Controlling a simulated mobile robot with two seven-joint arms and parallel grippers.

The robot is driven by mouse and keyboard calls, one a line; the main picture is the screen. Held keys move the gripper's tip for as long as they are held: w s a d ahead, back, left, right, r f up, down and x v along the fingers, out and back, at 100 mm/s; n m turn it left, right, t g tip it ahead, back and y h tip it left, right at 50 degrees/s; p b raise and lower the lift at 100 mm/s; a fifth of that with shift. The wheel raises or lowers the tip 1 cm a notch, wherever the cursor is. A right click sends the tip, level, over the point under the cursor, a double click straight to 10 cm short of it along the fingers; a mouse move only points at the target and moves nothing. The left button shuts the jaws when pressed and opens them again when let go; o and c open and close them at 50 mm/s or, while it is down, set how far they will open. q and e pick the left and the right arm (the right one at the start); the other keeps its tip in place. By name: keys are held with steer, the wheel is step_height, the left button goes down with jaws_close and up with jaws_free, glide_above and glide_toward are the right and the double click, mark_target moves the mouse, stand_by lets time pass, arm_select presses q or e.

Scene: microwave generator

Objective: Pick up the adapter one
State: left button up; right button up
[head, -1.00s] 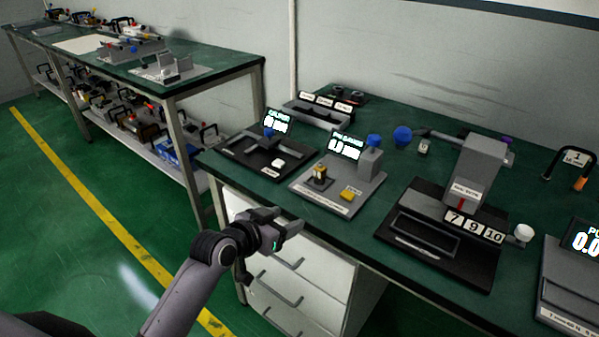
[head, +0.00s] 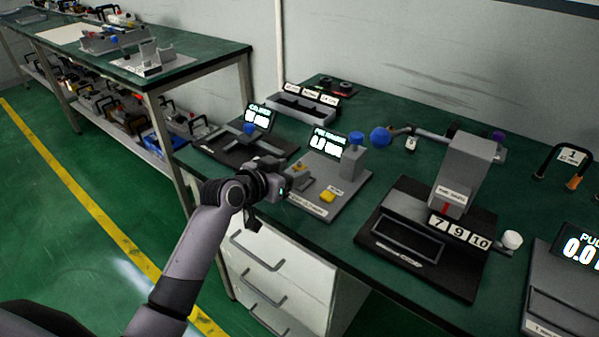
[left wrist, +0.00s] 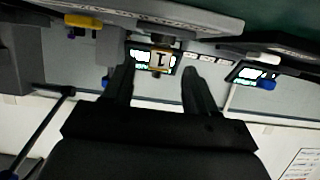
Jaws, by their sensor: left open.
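A small block with gold-coloured edges and a dark mark like a 1 on its face, which looks like adapter one (left wrist: 159,60), shows between my fingertips in the left wrist view, where the scene appears upside down. In the head view it stands on the grey gauge base (head: 318,203), partly hidden by my left gripper (head: 283,166). That gripper is open and empty, at the bench's front edge. Its two fingers (left wrist: 158,72) point towards the block, which lies beyond the tips; contact does not show. My right gripper is out of view.
A black device with a lit display (head: 257,117) stands to the left. A larger press-like machine (head: 470,170) stands to the right.

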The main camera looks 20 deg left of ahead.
mark_target(298, 167)
arm_select(q)
steer(key=shift+x, duration=1.85)
steer(key=shift+d+r, duration=0.1)
steer(key=shift+c, duration=0.3)
jaws_close()
steer(key=shift+r, duration=0.15)
